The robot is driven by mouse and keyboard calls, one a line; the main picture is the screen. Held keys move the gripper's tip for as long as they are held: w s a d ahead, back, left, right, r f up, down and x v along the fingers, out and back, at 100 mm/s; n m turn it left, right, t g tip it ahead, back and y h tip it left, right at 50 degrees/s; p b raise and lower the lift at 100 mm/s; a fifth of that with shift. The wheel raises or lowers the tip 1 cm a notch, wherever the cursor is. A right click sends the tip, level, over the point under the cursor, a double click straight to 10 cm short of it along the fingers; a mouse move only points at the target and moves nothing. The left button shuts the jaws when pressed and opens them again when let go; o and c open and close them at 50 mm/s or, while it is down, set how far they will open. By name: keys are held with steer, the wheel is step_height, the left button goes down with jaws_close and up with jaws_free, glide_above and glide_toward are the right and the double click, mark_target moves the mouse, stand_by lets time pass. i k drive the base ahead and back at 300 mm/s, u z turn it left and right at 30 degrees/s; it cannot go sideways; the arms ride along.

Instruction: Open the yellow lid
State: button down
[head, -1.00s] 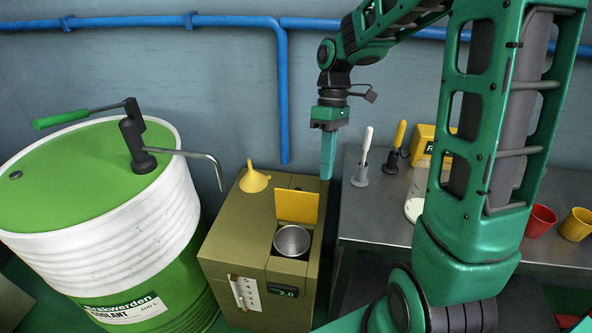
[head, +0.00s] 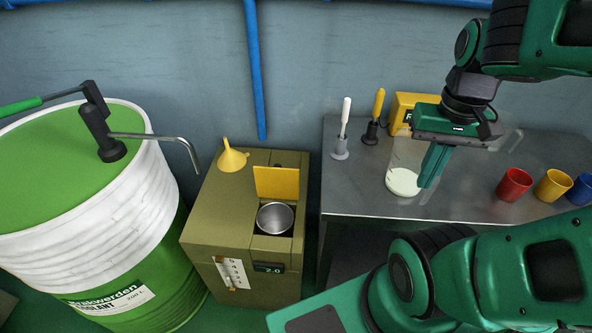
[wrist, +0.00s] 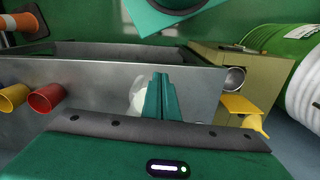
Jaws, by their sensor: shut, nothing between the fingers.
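The yellow lid (head: 277,182) stands upright, open, on top of the olive-green box (head: 213,213). In front of it a round metal cup (head: 275,217) shows in the opening. The lid also shows in the wrist view (wrist: 247,110), on the right. My gripper (head: 427,184) is shut and empty, pointing down over the metal table, well to the right of the box. It is close to the clear container with white contents, and I cannot tell whether they touch. In the wrist view the fingers (wrist: 168,84) are together, partly covering that container.
The clear container (head: 402,182) stands on the metal table (head: 462,203). Red (head: 514,184), yellow (head: 552,185) and blue (head: 582,188) cups stand to the right. Two handled tools (head: 342,135) and a yellow device (head: 402,108) are behind. A yellow funnel (head: 232,156) sits on the box; a green-and-white drum (head: 85,235) is left.

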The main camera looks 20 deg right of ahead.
mark_target(276, 183)
steer(key=z, duration=0.7)
steer(key=k, duration=1.4)
steer(key=u, duration=0.95)
steer(key=i, duration=0.95)
